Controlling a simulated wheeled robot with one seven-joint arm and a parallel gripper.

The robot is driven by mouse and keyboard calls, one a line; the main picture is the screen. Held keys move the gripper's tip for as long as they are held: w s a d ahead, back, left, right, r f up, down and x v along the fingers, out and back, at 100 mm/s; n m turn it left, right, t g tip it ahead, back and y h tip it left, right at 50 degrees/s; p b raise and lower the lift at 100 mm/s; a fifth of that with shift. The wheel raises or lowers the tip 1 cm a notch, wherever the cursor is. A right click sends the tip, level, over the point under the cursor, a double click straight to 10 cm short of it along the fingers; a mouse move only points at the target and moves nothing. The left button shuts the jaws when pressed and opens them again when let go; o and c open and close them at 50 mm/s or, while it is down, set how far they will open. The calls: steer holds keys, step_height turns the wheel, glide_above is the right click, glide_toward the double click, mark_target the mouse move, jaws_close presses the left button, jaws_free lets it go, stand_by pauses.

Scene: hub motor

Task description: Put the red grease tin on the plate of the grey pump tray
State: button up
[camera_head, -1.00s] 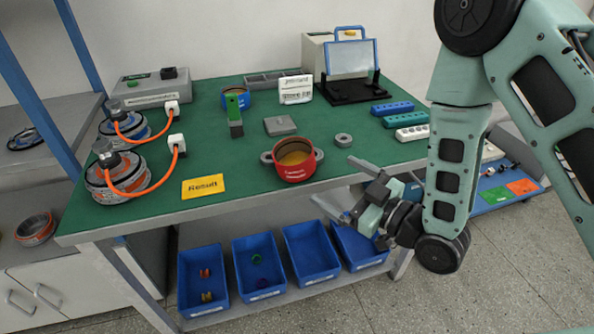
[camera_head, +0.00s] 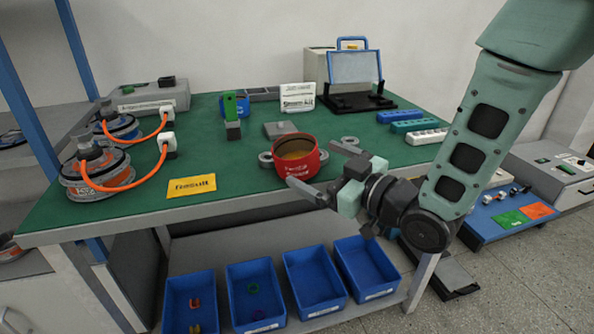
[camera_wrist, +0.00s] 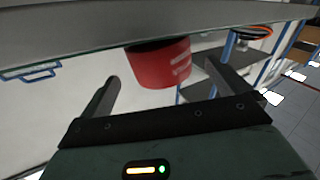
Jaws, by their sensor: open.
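The red grease tin (camera_head: 293,168), with yellowish contents and grey lugs at its sides, stands upright near the front edge of the green table. My gripper (camera_head: 318,168) is open and empty at the tin's right front, one finger toward its front and one toward its right. In the wrist view the red tin (camera_wrist: 160,66) shows ahead between the open fingers (camera_wrist: 165,85); contact cannot be told. A small flat grey square piece (camera_head: 282,130) lies behind the tin. I cannot tell whether it is the pump tray.
A grey ring (camera_head: 350,142) lies right of the tin, close to my gripper. A yellow label (camera_head: 191,188) lies left. Motors with orange cables (camera_head: 100,172) stand at the left. Power strips (camera_head: 425,137) lie at the right. Blue bins (camera_head: 313,280) stand below the table edge.

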mark_target(281, 145)
steer(key=shift+r+x, duration=0.15)
steer(key=shift+x, duration=1.35)
steer(key=shift+r+x, duration=0.15)
steer(key=shift+x, duration=1.4)
steer(key=shift+c, duration=0.3)
steer(key=c, duration=1)
steer(key=shift+c, duration=0.2)
